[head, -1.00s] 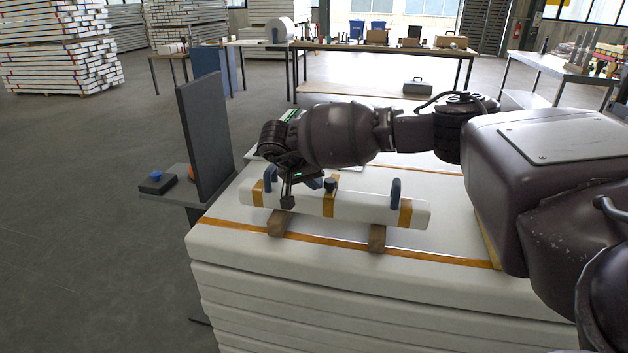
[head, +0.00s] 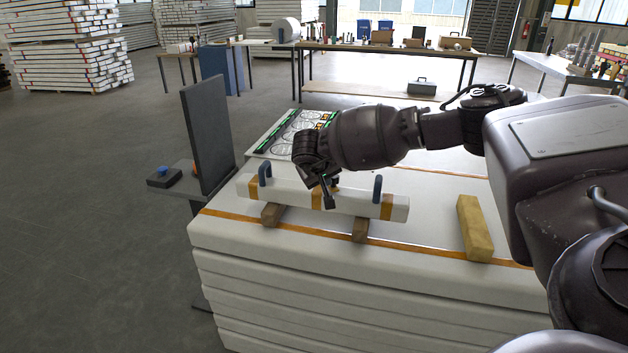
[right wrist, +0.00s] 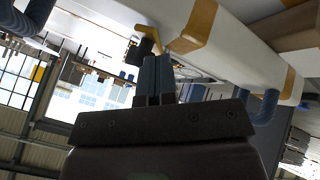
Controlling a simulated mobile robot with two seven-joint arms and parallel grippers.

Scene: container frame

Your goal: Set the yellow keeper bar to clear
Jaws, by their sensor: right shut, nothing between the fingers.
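A long white beam (head: 290,193) with orange-yellow bands and blue handles rests on two brown blocks on the white stack. In the right wrist view, a small yellow bar (right wrist: 181,46) sticks out beside a black knob (right wrist: 141,50) at the beam's middle band; I take it as the keeper bar. In the head view my gripper hides most of that spot, so its setting cannot be told. My right gripper (head: 331,205) is shut and empty at the beam's middle. Its fingertips (right wrist: 157,58) are close to the yellow bar; contact cannot be told. My left gripper is out of view.
A yellow block (head: 475,228) lies on the stack right of the beam. A panel with green edges (head: 278,132) lies behind the beam. A dark upright board (head: 207,135) and a blue-button box (head: 164,176) stand at the left.

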